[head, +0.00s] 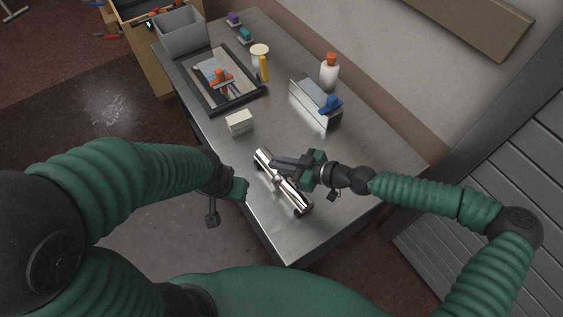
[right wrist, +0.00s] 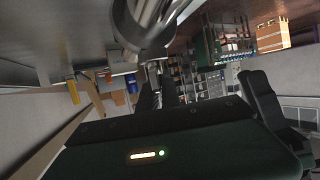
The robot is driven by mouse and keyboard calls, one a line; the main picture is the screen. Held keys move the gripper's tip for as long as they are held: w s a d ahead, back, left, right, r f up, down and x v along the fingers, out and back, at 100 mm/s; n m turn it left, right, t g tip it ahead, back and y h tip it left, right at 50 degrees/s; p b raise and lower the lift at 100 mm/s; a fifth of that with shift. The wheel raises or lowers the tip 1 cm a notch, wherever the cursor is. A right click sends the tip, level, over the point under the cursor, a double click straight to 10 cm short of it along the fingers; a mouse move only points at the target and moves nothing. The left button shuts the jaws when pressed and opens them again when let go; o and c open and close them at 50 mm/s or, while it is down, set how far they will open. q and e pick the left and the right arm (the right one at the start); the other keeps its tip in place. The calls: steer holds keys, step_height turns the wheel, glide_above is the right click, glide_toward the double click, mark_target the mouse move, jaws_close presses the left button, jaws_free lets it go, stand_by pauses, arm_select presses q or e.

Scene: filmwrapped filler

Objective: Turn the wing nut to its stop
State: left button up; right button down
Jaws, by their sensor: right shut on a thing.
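A shiny chrome cylindrical piece (head: 291,196) lies slantwise on the steel table, near its front edge. My right gripper (head: 278,162) reaches in from the right and is shut at the narrow middle of this piece, and its fingers hide what is between them. The chrome piece also shows at the top of the right wrist view (right wrist: 148,22), close to the fingers. I cannot make out a separate wing nut there. A blue knob-like part (head: 330,105) sits by an upright metal plate (head: 312,100) farther back. My left gripper (head: 238,190) hangs by the table's left edge; its fingers are unclear.
On the steel table (head: 215,125) are a cream block (head: 239,122), a black-framed tray (head: 243,100), a white bottle with an orange cap (head: 328,74), a yellow tube (head: 264,68) and a grey bin (head: 183,38). A wall borders the right side. Table space right of the block is clear.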

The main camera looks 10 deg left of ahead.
steer(key=shift+a+r, duration=0.1)
steer(key=shift+a, duration=0.15)
steer(key=shift+d, duration=0.15)
steer(key=shift+d+r+t+p, duration=0.1)
steer(key=shift+d+t+p, duration=0.15)
steer(key=shift+t+p, duration=0.05)
steer(key=shift+m, duration=0.3)
steer(key=shift+a+t+p, duration=0.25)
steer(key=shift+t+p, duration=0.05)
steer(key=shift+m, duration=0.4)
steer(key=shift+d, duration=0.15)
stand_by(0.5)
